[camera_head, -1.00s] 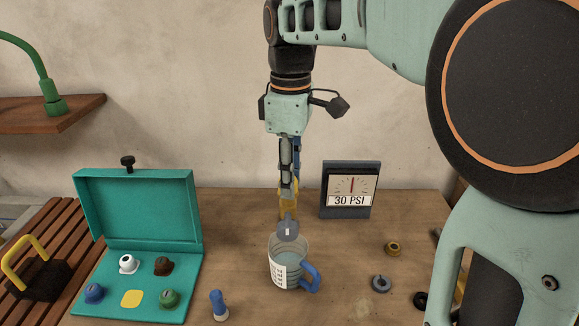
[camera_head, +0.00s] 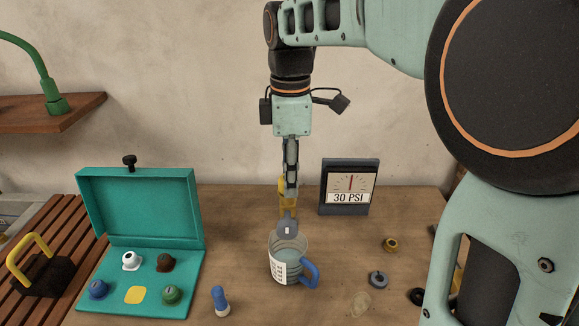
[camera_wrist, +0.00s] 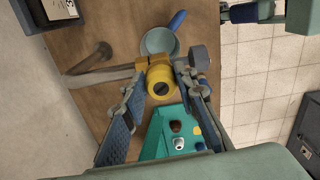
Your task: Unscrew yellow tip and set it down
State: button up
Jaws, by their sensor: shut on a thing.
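The yellow tip (camera_wrist: 161,82) shows in the wrist view as a round piece with a dark slot in its face, between my fingertips. My gripper (camera_wrist: 160,76) is shut on it. In the head view my gripper (camera_head: 290,188) points straight down behind the jug, and the yellow piece (camera_head: 285,203) is partly hidden by the fingers. A grey nozzle part (camera_head: 287,228) is just below it, over the jug's rim. The open teal case (camera_head: 122,253) at left holds white, brown, blue and green tips around an empty-looking yellow square (camera_head: 135,295).
A clear jug (camera_head: 275,268) with a blue handle stands under the nozzle. A gauge (camera_head: 348,188) reading 30 PSI stands behind at right. A blue-capped bottle (camera_head: 220,301), a brass ring (camera_head: 390,245) and a grey ring (camera_head: 378,280) sit on the bench.

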jog(key=shift+r+n+p, duration=0.1)
jog(key=shift+n+p, duration=0.2)
jog(key=shift+n, duration=0.5)
jog(key=shift+n+p, duration=0.6)
jog(key=shift+n, duration=0.3)
